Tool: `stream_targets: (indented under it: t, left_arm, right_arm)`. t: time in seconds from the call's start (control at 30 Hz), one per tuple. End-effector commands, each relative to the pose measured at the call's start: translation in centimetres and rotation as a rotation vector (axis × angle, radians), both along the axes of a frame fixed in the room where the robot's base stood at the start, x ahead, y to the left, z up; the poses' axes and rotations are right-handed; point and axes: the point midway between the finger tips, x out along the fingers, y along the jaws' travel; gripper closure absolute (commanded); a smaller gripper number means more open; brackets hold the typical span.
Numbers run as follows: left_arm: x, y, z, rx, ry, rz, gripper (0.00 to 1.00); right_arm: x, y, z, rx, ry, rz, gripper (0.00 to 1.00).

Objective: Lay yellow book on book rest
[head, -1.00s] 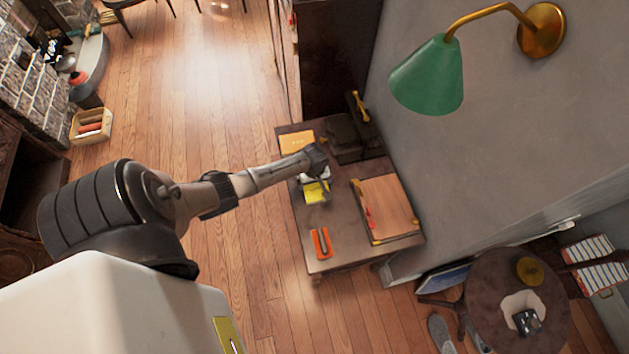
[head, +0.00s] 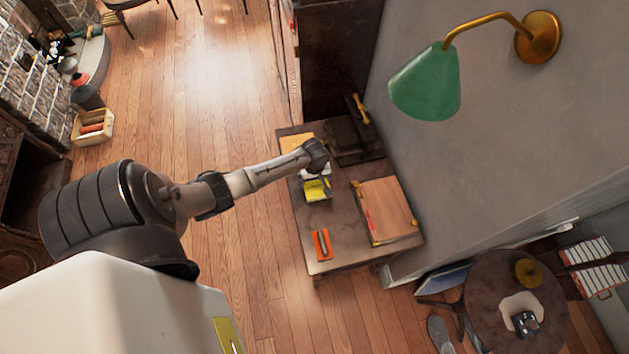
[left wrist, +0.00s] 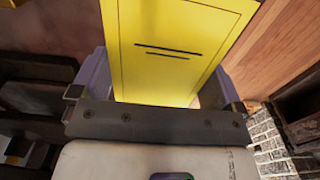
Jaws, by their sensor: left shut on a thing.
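My left gripper (head: 317,188) is above the wooden table, shut on the yellow book (left wrist: 180,45). In the left wrist view the book fills the space between the fingers, its yellow face with two dark lines showing. In the head view the yellow book (head: 316,190) shows small under my wrist. A brown wooden board (head: 388,208) with brass-coloured corners, which looks like the book rest, lies on the table to the right of the gripper. The book is apart from it in the head view. My right gripper is not in view.
An orange object (head: 321,244) lies near the table's front edge. An orange-yellow flat item (head: 297,142) lies at its back left, and a dark device (head: 352,135) stands at its back right. A green lamp (head: 427,82) projects from the wall above.

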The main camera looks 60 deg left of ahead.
Motion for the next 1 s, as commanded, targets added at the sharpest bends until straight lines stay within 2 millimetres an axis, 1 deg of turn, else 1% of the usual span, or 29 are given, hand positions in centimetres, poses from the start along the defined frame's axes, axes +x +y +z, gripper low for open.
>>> stream_targets:
  t: [0.03,0.2,0.4,0.5,0.6,0.7,1.0]
  left_arm:
    - [0.4,-1.1,0.8,-0.004,-0.003,-0.003,0.38]
    - [1.7,-4.5,2.9,-0.003,-0.003,-0.003,0.38]
    - [2.9,-7.8,4.9,-0.004,-0.002,0.0,0.38]
    - [3.3,-8.9,5.7,-0.001,-0.002,-0.001,0.38]
    - [3.7,-9.9,6.3,-0.002,-0.001,0.0,0.38]
    - [3.9,-10.5,6.6,-0.001,0.0,0.0,0.38]
    - [4.0,-11.0,6.9,0.0,0.0,0.0,0.38]
  right_arm:
    - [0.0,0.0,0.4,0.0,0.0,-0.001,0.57]
    - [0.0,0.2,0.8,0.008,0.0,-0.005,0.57]
    - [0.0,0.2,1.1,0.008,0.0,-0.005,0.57]
    - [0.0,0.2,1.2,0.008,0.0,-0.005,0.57]
    - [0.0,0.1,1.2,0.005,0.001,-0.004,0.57]
    - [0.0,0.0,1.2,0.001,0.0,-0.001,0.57]
    - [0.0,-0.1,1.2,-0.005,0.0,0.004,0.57]
